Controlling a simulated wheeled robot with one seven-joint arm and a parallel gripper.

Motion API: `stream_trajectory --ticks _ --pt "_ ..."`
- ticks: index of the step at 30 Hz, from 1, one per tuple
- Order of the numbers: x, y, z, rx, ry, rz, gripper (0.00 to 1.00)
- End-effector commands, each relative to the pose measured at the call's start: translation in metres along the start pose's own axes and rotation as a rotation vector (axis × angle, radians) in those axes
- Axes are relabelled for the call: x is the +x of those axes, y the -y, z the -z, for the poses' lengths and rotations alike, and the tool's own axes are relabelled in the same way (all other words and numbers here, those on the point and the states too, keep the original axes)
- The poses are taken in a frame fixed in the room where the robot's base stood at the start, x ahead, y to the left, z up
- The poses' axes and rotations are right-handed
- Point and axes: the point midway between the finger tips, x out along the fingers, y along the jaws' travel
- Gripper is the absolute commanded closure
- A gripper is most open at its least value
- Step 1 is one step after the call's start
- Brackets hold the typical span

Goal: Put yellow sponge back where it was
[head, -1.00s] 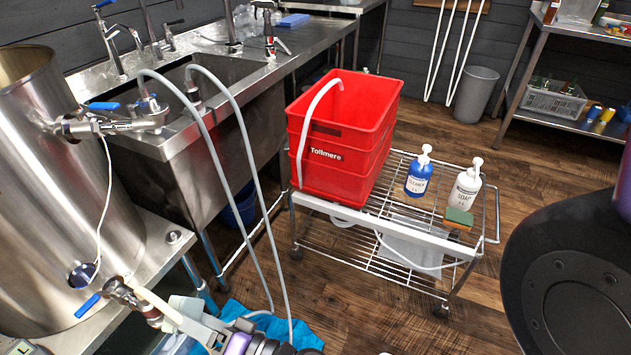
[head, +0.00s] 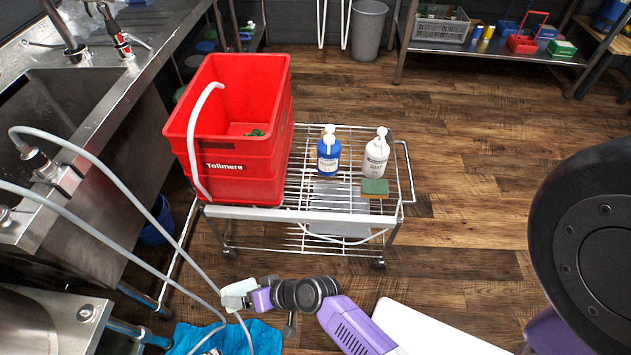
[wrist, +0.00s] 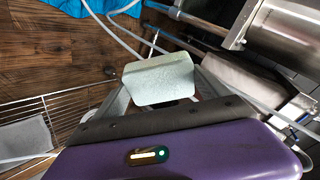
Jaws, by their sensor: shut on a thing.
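My gripper (head: 240,295) is in front of the cart, toward the lower left of the head view. It is shut on a pale mint, rounded block (wrist: 160,80) with a speckled face, which looks like a sponge. No yellow shows on it from here, so I cannot tell whether it is the yellow sponge. Another sponge (head: 375,188), green on top with a yellowish-tan side, lies on the cart's top rack near its right front corner, just in front of the white soap bottle (head: 376,158).
The wire cart (head: 300,214) carries a red Tollmere crate (head: 240,168) and a blue cleaner bottle (head: 328,158). Grey hoses (head: 140,215) hang at left by the steel sink (head: 110,180). A blue cloth (head: 255,338) lies below my gripper. Floor right of the cart is clear.

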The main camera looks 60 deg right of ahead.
Motion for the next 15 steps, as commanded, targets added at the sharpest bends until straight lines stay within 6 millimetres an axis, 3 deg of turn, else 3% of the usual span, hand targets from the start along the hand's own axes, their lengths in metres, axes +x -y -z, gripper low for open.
stream_trajectory --ticks 8,15 --pt "-0.028 -0.067 -0.010 -0.056 0.130 -0.364 0.47" --pt "-0.080 -0.144 0.008 -0.015 0.207 -0.668 0.47"
